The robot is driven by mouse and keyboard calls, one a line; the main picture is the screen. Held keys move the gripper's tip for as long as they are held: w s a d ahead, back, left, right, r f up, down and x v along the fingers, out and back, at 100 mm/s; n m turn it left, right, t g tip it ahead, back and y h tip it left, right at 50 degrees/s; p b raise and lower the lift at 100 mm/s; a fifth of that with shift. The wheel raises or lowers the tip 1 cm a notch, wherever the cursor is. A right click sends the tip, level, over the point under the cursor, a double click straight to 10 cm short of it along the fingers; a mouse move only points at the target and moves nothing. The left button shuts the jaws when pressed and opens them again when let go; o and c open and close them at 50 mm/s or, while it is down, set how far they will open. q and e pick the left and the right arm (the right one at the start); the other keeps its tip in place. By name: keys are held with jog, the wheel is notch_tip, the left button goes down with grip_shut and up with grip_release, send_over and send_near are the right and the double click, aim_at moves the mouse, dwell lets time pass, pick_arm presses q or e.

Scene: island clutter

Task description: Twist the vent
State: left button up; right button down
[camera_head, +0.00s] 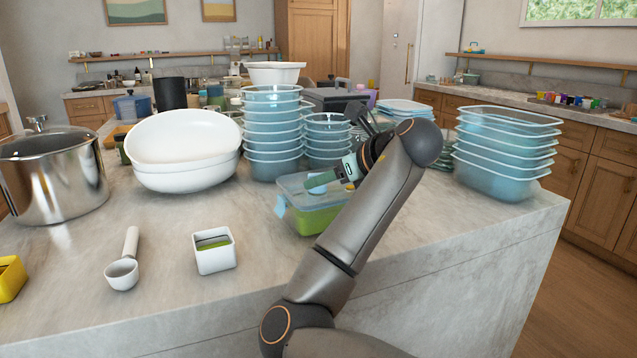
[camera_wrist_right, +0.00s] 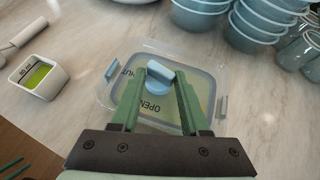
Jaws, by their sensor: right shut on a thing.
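The vent is a blue knob (camera_wrist_right: 158,79) on the clear lid (camera_wrist_right: 205,62) of a food container, with the printed word OPEN beside it. In the head view the container (camera_head: 312,219) has a green lower part and stands on the counter in front of the stacked bowls. My right gripper (camera_head: 332,179) reaches down to the lid from the right. In the right wrist view its two green fingers (camera_wrist_right: 161,82) are shut on the knob, one on each side. The fingers partly cover the lid's printing. My left gripper is not in view.
Stacked blue bowls (camera_head: 271,130) stand behind the container, and stacked blue trays (camera_head: 505,152) stand to the right. A small white box (camera_head: 213,258) and a white scoop (camera_head: 122,274) lie to the left.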

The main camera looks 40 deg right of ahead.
jog(key=shift+f+n+y, duration=0.2)
jog(key=shift+n+y, duration=0.1)
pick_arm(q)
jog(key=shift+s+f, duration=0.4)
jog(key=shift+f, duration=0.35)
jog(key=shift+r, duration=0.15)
pick_arm(e)
jog(key=shift+r, duration=0.1)
jog(key=shift+r+p, duration=0.1)
jog(key=shift+p, duration=0.3)
jog(key=shift+d+n+y+p, duration=0.1)
jog(key=shift+n+y+p, duration=0.3)
jog(key=shift+y, duration=0.1)
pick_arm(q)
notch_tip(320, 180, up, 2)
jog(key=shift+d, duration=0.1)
pick_arm(e)
jog(key=shift+f, duration=0.2)
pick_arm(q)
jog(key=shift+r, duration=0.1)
